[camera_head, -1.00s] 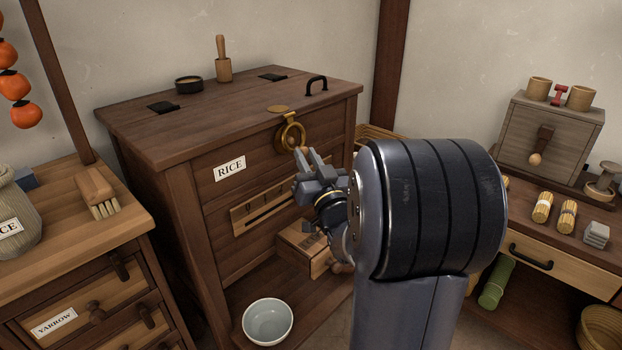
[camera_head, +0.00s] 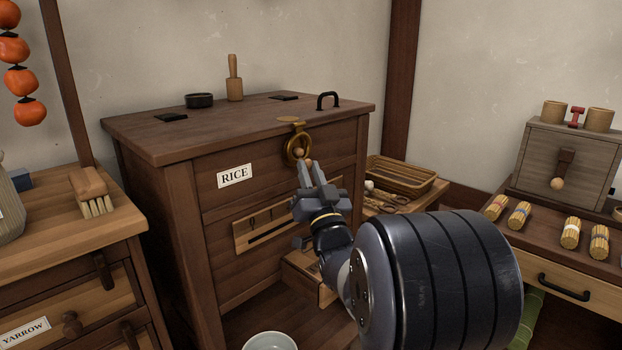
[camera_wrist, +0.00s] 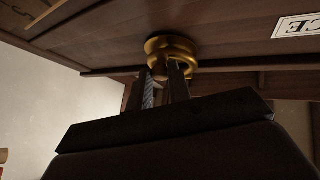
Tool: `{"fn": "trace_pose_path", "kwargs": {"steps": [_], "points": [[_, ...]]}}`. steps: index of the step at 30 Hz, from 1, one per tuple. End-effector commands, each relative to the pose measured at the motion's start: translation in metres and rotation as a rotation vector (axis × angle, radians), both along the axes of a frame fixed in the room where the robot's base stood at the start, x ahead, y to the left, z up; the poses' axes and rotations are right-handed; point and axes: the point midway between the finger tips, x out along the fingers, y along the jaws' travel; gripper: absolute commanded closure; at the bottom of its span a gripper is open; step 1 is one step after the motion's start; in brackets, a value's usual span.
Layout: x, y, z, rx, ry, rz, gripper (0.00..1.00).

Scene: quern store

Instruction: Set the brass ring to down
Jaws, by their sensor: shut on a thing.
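My gripper (camera_head: 304,164) reaches up to the ring from the front right. Its fingers are shut on the ring's lower part. The fingers hide some of the ring, so the exact contact is hard to see. In the wrist view my gripper (camera_wrist: 162,76) has its tips against the brass.
The chest lid (camera_head: 240,123) carries a black handle (camera_head: 328,97), a dark bowl (camera_head: 199,100) and a wooden pestle (camera_head: 234,80). A slotted panel (camera_head: 265,230) is below the ring. A pale bowl (camera_head: 270,341) stands low in front. A wicker tray (camera_head: 402,178) is to the right.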

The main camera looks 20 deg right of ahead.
Motion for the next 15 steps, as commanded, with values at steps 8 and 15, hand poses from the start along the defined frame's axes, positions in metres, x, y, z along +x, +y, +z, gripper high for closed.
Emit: {"fn": "trace_pose_path", "kwargs": {"steps": [8, 15], "points": [[0.0002, -0.0003, 0.0, 0.001, -0.001, -0.001, 1.0], [0.0004, -0.0002, 0.0, 0.001, -0.001, 0.0, 0.67]]}}
